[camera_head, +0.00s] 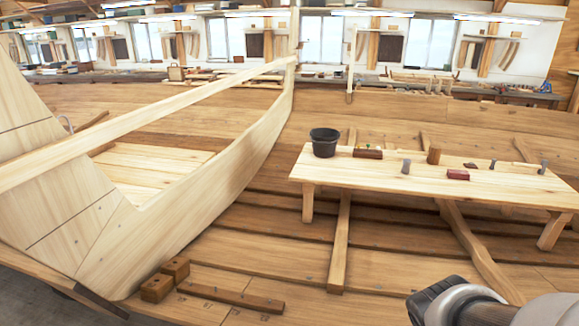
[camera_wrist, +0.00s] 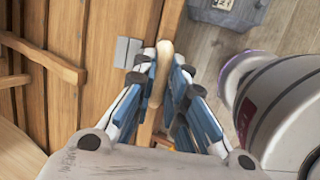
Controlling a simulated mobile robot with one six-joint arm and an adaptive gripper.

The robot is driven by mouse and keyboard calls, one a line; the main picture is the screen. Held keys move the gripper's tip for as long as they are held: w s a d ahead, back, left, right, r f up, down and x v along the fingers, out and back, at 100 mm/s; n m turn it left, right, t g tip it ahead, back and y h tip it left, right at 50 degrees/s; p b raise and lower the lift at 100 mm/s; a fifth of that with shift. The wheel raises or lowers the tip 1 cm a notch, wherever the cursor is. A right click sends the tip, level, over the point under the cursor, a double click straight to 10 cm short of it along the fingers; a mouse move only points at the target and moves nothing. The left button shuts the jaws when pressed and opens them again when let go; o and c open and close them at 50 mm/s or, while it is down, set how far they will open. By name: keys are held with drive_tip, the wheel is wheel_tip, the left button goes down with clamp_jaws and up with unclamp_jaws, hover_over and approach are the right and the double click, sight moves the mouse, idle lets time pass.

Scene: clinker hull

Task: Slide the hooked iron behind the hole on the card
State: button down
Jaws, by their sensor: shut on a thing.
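In the wrist view my gripper (camera_wrist: 164,72) is shut on a pale wooden piece (camera_wrist: 164,54), like a handle, whose rounded end stands up between the blue-padded fingers. A small grey metal block (camera_wrist: 128,52) shows just left of the fingertips, close to the brown planking. I cannot tell whether it is joined to the wooden piece. No hook shows clearly, so I cannot tell whether the held piece is the hooked iron. I cannot make out the card or its hole in either view. In the head view my gripper is out of sight.
Brown hull planks (camera_wrist: 60,25) with a rib (camera_wrist: 40,62) lie left of my gripper; a grey box (camera_wrist: 230,10) stands on the floor beyond. In the head view a low bench (camera_head: 400,181) carries a black bucket (camera_head: 324,143) and several tools. Wooden blocks (camera_head: 157,288) lie lower left.

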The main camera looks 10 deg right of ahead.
drive_tip(key=shift+s+d, duration=0.15)
drive_tip(key=shift+d, duration=0.35)
drive_tip(key=shift+r, duration=0.1)
drive_tip(key=c, duration=1.5)
unclamp_jaws()
drive_tip(key=shift+c, duration=0.2)
drive_tip(key=shift+s+a, duration=0.1)
wheel_tip(320, 180, up, 8)
drive_tip(key=p, duration=0.8)
drive_tip(key=shift+r, duration=0.1)
